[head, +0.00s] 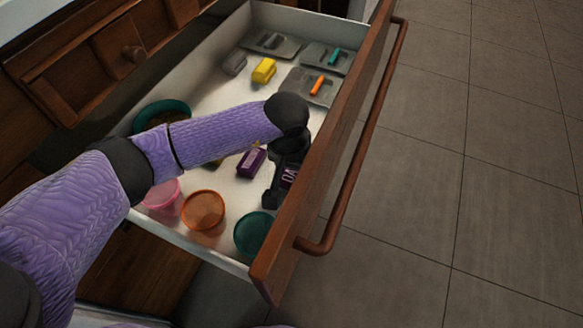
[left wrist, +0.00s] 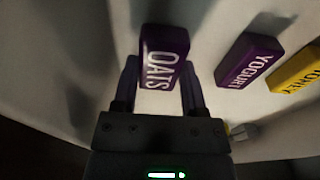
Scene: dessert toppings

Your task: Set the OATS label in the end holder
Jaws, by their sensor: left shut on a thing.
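The purple OATS label (left wrist: 163,57) sits between the fingers of my left gripper (left wrist: 160,88), which is shut on it in the left wrist view. In the head view, the gripper (head: 279,188) is low in the open drawer beside its front panel, with part of the OATS label (head: 289,176) showing. Three grey slotted pieces lie at the drawer's far end: one with a grey bar (head: 290,50), one with a teal bar (head: 346,62), one with an orange bar (head: 300,98). I cannot tell which is the end holder. My right gripper is out of view.
A purple YOGURT label (head: 251,162) lies left of the gripper; a yellow HONEY label (left wrist: 298,72) is beside it. A yellow block (head: 264,70) and grey block (head: 234,64) lie farther back. Pink, orange (head: 203,209) and teal (head: 252,233) cups stand near the drawer's near end.

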